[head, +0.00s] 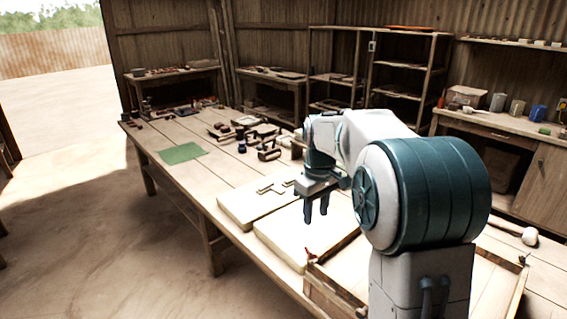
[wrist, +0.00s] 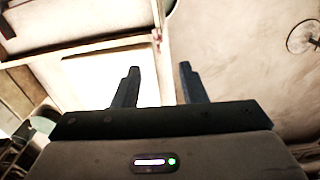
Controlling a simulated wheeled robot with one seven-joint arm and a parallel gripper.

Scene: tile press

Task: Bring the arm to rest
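My arm is bent over the wooden workbench in the head view. My gripper (head: 317,207) points down above the pale boards on the bench. In the wrist view my gripper (wrist: 157,82) has its two dark fingers apart with nothing between them. It is open and empty, clear of the surfaces below.
The workbench (head: 205,176) carries a green mat (head: 182,153), several dark tools and two pale boards, the left one (head: 236,208) with small flat pieces on it. A wooden frame (head: 335,291) lies near my arm. Shelves (head: 408,62) stand behind. Sandy floor (head: 100,240) is clear at left.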

